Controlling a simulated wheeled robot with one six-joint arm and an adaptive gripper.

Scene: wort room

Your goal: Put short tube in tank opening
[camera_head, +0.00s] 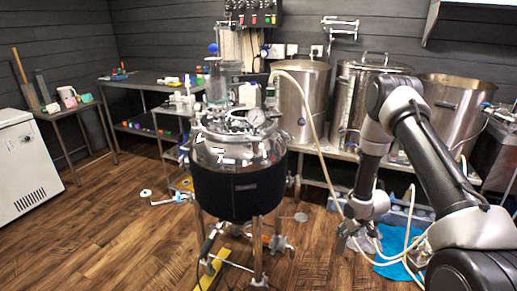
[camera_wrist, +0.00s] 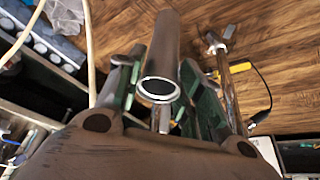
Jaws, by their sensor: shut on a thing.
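The tank (camera_head: 238,150) is a steel vessel with a dark jacket, standing on legs in the middle of the head view.
Large steel pots (camera_head: 301,105) stand on a bench behind the tank. A pale hose (camera_head: 312,130) hangs down near my arm. A blue cloth (camera_head: 395,255) lies on the floor at right. A side table (camera_head: 160,85) stands at back left.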

